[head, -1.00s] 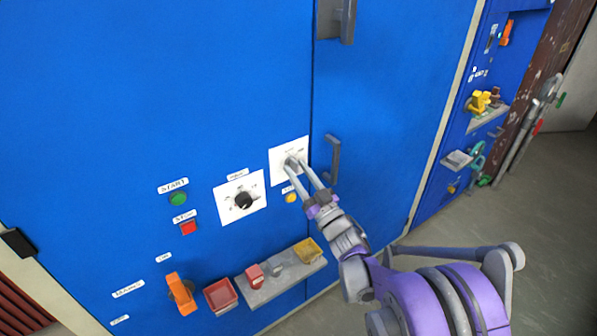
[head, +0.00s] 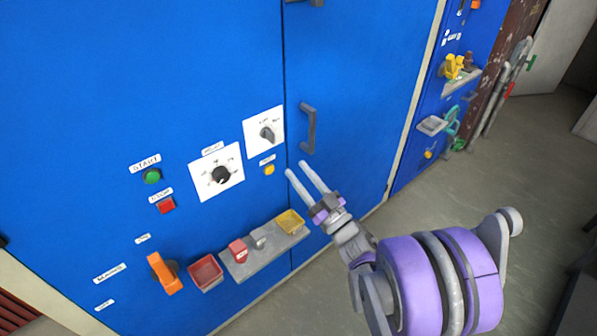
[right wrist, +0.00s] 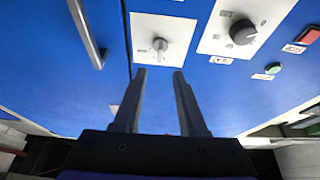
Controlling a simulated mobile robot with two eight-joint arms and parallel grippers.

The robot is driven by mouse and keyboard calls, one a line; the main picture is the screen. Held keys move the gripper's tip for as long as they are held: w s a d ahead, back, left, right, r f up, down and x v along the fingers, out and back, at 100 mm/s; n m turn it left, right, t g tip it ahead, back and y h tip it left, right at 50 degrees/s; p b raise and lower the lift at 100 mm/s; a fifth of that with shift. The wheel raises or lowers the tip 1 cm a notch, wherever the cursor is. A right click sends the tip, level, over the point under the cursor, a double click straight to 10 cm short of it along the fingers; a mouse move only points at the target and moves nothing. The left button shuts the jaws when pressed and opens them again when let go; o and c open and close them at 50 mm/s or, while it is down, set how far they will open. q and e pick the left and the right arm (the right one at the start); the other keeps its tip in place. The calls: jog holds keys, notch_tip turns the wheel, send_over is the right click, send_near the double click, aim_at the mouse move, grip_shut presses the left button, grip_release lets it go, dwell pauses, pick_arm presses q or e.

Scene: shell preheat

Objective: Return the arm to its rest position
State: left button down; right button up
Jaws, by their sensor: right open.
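My right gripper (head: 303,170) is open and empty in the head view, in front of the blue cabinet, just right of and below the upper selector knob (head: 267,134). In the right wrist view its two fingers (right wrist: 159,76) stand apart, with the same knob (right wrist: 159,44) on its white plate beyond them, clear of the fingertips. The larger black dial (head: 221,175) sits on a white plate to the left. My left gripper is in neither view.
The blue cabinet (head: 120,80) has a door handle (head: 308,129), a green button (head: 152,176), a red button (head: 166,206) and an orange lever (head: 163,273). A grey shelf (head: 262,262) with small coloured parts juts out below. Open floor (head: 450,165) lies to the right.

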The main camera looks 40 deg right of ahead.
dwell(0.3)
jog(key=s+a+f+m+g+h, duration=0.1)
jog(key=s+a+f+g, duration=0.7)
jog(key=s+g, duration=0.15)
jog(key=s+a+f+g+h, duration=0.1)
jog(key=s+a+f+g, duration=0.7)
jog(key=s, duration=0.3)
pick_arm(q)
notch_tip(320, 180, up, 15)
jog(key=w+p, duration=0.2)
jog(key=p, duration=1.1)
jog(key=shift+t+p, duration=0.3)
jog(key=shift+p, duration=0.05)
pick_arm(e)
notch_tip(320, 180, up, 15)
jog(key=w, duration=0.1)
jog(key=shift+w, duration=0.3)
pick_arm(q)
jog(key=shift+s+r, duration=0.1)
pick_arm(e)
jog(key=shift+s+t, duration=0.2)
jog(key=shift+t, duration=0.05)
